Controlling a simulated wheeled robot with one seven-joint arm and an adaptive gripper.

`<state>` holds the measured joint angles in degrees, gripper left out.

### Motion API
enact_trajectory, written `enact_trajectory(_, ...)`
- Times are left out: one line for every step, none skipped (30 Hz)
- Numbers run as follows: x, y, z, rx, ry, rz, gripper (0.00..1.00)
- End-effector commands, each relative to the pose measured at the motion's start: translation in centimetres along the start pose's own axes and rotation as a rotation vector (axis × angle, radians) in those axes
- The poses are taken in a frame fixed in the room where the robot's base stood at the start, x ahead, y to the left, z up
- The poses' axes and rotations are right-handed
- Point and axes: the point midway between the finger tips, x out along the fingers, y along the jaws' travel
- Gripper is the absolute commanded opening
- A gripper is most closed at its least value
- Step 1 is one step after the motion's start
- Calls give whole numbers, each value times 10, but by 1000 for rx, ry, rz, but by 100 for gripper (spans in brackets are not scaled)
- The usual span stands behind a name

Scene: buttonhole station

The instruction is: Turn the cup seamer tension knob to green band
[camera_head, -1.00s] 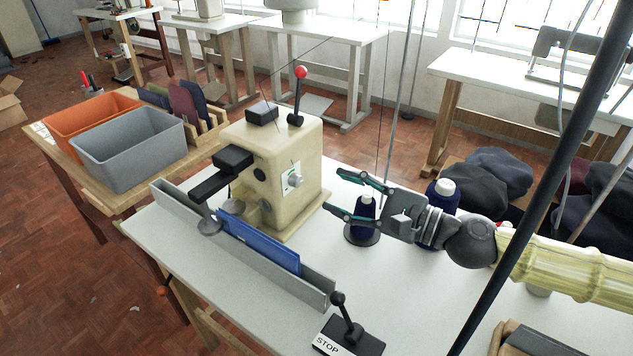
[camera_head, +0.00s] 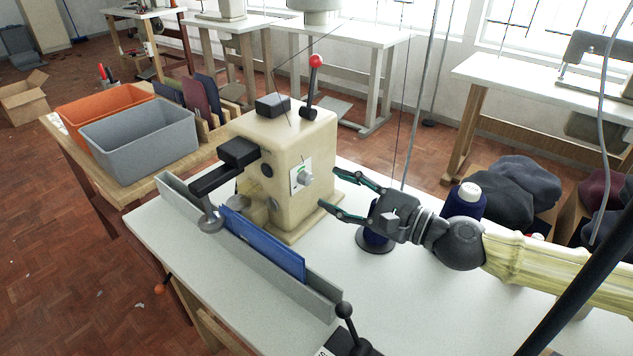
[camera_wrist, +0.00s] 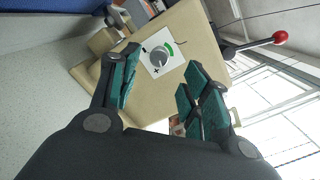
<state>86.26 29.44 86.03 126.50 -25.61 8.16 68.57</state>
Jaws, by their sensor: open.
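The cup seamer (camera_head: 285,170) is a cream block-shaped machine on the white table. Its tension knob (camera_head: 305,178) is a small grey dial on a white plate on the side facing my gripper. In the wrist view the knob (camera_wrist: 159,55) sits on the plate, with a green band (camera_wrist: 168,49) beside it and a plus mark near its lower edge. My gripper (camera_head: 342,194) is open and empty, to the right of the machine and apart from the knob. In the wrist view the fingers (camera_wrist: 158,85) are spread, with the knob beyond and between them.
A metal fence (camera_head: 325,297) with a blue piece (camera_head: 262,243) runs along the machine's front. A red-tipped lever (camera_head: 316,62) rises from its top. A black-handled stop lever (camera_head: 346,325) stands at the table front.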

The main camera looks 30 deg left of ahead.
Motion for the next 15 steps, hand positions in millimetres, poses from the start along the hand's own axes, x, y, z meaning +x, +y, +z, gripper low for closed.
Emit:
enact_trajectory(7,0,0,-1,-1,2,47)
enact_trajectory(11,0,0,-1,-1,2,47)
enact_trajectory(16,1,0,-1,-1,3,47)
enact_trajectory(20,1,0,-1,-1,2,47)
enact_trajectory(23,1,0,-1,0,2,47)
enact_trajectory(28,1,0,-1,0,2,47)
enact_trajectory(31,1,0,-1,-1,2,47)
enact_trajectory(34,1,0,-1,0,2,47)
enact_trajectory(38,1,0,-1,-1,2,47)
enact_trajectory(41,1,0,-1,-1,2,47)
enact_trajectory(44,1,0,-1,-1,2,47)
enact_trajectory(47,0,0,-1,-1,1,47)
enact_trajectory(49,0,0,-2,0,1,47)
enact_trajectory(51,0,0,-2,0,0,47)
enact_trajectory(53,0,0,-2,0,0,47)
